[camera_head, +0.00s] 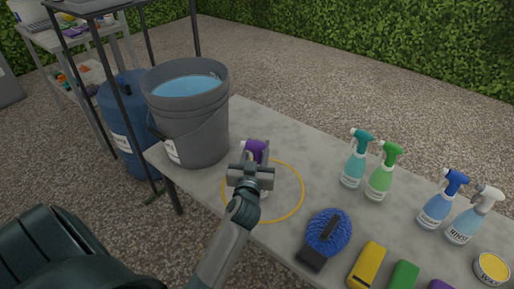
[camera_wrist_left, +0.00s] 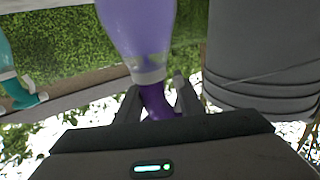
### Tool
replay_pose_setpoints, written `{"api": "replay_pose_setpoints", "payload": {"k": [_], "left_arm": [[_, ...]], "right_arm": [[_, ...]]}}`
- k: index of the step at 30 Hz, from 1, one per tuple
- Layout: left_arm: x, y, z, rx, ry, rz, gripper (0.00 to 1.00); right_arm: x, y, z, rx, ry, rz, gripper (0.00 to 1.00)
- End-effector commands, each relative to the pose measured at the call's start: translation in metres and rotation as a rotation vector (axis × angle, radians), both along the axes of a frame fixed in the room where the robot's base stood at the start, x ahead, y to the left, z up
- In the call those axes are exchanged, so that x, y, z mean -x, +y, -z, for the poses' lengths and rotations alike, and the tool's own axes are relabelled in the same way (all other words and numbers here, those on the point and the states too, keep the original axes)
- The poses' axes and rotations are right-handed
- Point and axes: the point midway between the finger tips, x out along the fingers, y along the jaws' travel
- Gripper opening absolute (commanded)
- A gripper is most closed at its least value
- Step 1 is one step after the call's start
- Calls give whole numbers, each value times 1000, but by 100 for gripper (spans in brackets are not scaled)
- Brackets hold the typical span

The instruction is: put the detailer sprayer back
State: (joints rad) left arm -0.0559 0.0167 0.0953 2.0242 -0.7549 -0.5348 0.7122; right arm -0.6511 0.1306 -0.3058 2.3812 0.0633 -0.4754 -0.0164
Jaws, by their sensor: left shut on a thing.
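The purple-headed sprayer (camera_head: 257,148) is at or above the yellow ring (camera_head: 303,190) marked on the grey table. My left gripper (camera_head: 250,170) is shut on it and hides most of its bottle in the head view. In the left wrist view the sprayer (camera_wrist_left: 140,35) has a pale purple bottle, and its dark purple neck sits between the fingers of my left gripper (camera_wrist_left: 158,98). I cannot tell whether its base touches the table. My right gripper is not in view.
A grey bucket of water (camera_head: 190,125) stands close to the left of the ring. A blue scrubber (camera_head: 328,232) and a yellow block (camera_head: 367,265) lie at the front. Teal (camera_head: 354,168), green (camera_head: 379,183) and blue-headed (camera_head: 436,210) sprayers stand to the right. The table between is clear.

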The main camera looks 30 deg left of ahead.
Motion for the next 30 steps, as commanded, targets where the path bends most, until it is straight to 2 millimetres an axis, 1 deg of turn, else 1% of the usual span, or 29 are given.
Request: {"api": "replay_pose_setpoints", "payload": {"k": [10, 11, 12, 13, 19, 20, 21, 22, 30], "left_arm": [[0, 0, 8, 0, -3, 1, 0], [0, 0, 7, 0, -3, 1, 40], [0, 0, 7, -1, -3, 1, 49], [0, 0, 7, -1, -3, 1, 56], [0, 0, 8, 0, -1, 1, 57], [0, 0, 9, 1, 2, 0, 59], [0, 0, 9, 1, 2, 0, 69], [0, 0, 9, 1, 2, 0, 76], [0, 0, 9, 0, 0, 0, 76]], "right_arm": [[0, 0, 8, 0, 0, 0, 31], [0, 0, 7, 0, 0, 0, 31], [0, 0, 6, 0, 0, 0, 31], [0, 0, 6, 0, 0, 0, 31], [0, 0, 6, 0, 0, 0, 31], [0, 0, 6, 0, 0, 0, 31], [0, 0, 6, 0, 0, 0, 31], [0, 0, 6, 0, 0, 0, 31], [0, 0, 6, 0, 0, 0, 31]]}}
